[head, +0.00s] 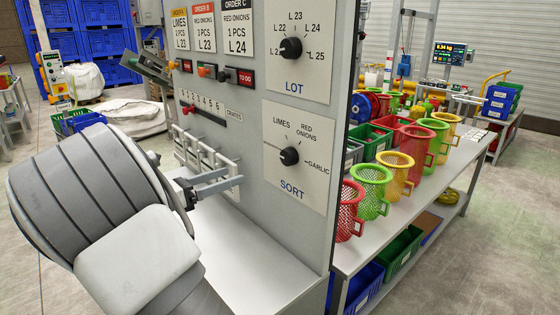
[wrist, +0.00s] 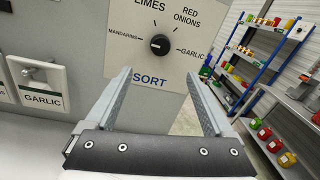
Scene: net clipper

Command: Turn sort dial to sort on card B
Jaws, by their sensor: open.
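The black sort dial (head: 289,156) sits on a white plate marked SORT on the grey panel. It also shows in the wrist view (wrist: 159,45), ringed by MANDARINS, LIMES, RED ONIONS and GARLIC. A small pale mark shows on the knob; I cannot tell surely which label it points at. Card B (head: 203,27), with a red header, reads red onions, 1 pcs, L 23. My gripper (head: 236,179) is open and empty, left of and a little below the dial in the head view. In the wrist view the dial appears between and beyond the fingertips (wrist: 159,73), apart from them.
The lot dial (head: 290,48) is above the sort dial. Several switches and a numbered slider (head: 188,108) lie left. A rack with hooks (head: 205,158) is behind my gripper, above a white shelf (head: 245,250). Net baskets (head: 372,190) stand on a bench right of the panel.

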